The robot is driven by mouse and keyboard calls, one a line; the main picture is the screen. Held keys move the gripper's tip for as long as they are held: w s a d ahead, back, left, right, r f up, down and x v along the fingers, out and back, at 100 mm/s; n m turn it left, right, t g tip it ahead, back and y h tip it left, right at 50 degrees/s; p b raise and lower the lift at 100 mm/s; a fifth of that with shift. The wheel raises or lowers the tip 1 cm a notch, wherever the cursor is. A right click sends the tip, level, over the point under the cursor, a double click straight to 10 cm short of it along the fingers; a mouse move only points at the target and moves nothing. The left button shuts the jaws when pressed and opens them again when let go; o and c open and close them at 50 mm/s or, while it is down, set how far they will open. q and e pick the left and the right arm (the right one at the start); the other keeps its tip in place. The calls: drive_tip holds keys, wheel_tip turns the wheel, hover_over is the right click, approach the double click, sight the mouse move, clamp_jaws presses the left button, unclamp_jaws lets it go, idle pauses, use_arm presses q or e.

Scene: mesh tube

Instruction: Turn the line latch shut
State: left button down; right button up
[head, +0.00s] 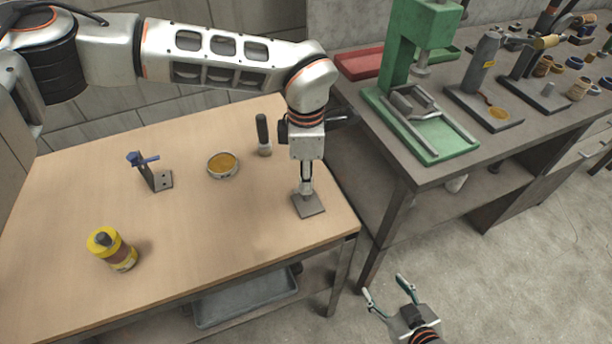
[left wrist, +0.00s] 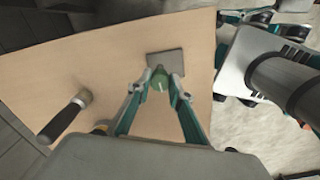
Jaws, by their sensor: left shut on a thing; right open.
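A small grey metal bracket (head: 158,174) with a blue lever (head: 143,159) on top stands on the wooden table, left of centre; it may be the line latch. My left gripper (head: 306,188) points down near the table's right edge, over a flat grey plate (head: 311,208). In the left wrist view, my left gripper (left wrist: 160,78) has its fingers closed on a small green round piece (left wrist: 160,82) in front of the plate (left wrist: 165,60). Most of that piece is hidden in the head view. My right gripper (head: 385,297) is open and empty above the floor.
A workbench with a green press (head: 415,105) stands at the right. The table's front middle is clear.

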use_arm(q)
drive_tip(key=shift+w+r+m, duration=0.1)
drive_tip(key=shift+r+m, duration=0.05)
drive_tip(key=shift+m, duration=0.35)
drive_tip(key=c, duration=1.8)
unclamp_jaws()
wheel_tip(320, 180, up, 12)
drive_tip(key=shift+f, duration=0.1)
